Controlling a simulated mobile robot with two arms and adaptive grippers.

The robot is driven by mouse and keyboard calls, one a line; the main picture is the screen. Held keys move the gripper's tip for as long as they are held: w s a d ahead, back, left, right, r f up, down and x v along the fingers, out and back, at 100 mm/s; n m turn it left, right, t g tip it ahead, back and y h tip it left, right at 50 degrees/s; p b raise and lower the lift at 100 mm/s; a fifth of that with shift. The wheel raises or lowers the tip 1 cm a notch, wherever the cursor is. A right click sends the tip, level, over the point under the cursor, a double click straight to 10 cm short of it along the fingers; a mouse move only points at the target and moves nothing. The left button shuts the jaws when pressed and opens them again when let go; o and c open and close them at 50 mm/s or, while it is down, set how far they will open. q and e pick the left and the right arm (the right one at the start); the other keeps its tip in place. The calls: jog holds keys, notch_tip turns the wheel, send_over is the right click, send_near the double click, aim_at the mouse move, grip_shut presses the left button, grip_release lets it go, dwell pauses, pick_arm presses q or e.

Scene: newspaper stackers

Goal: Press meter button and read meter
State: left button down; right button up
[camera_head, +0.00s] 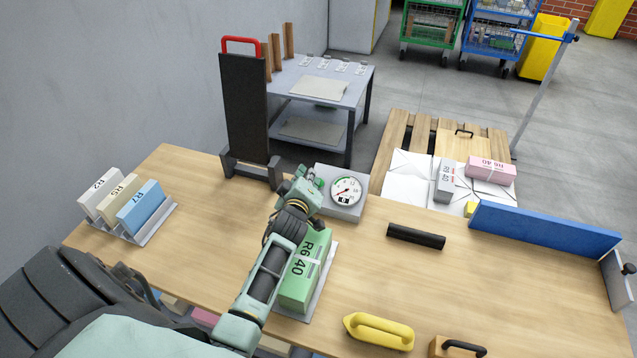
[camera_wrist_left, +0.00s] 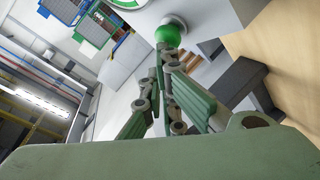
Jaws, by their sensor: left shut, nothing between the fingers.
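The meter (camera_head: 351,191) is a grey box with a round white dial at the back middle of the wooden table. A small black-and-white display window shows low on the dial; its reading is too small to make out. A green round button (camera_wrist_left: 170,32) on the meter's face shows in the left wrist view. My left gripper (camera_head: 308,177) is shut and empty at the meter's left side. In the left wrist view its fingertips (camera_wrist_left: 168,55) are at the button, overlapping its lower edge; I cannot tell whether they touch. My right gripper does not show.
A green block marked R6 40 (camera_head: 304,268) lies under my left arm. A black bar (camera_head: 416,236), a yellow handled tool (camera_head: 379,331) and a blue fence (camera_head: 545,232) are to the right. A black upright stand (camera_head: 244,115) is behind left. Labelled blocks (camera_head: 121,203) stand at left.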

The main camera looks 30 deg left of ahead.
pick_arm(q)
jog(key=shift+w+f+b, duration=0.15)
jog(key=shift+f+b, duration=0.15)
dwell(0.6)
jog(key=shift+s+d+r+p, duration=0.1)
jog(key=shift+s+r+p, duration=0.3)
jog(key=shift+r+p, duration=0.5)
jog(key=shift+f, duration=0.15)
jog(key=shift+s+r+p, duration=0.15)
jog(key=shift+r+p, duration=0.2)
jog(key=shift+p, duration=0.2)
jog(key=r+p, duration=0.1)
jog(key=s+r+p, duration=0.1)
jog(key=p, duration=0.1)
jog(key=s+r+p, duration=0.1)
jog(key=shift+s+d+r, duration=0.1)
jog(key=shift+d+r, duration=0.15)
jog(key=shift+r, duration=0.05)
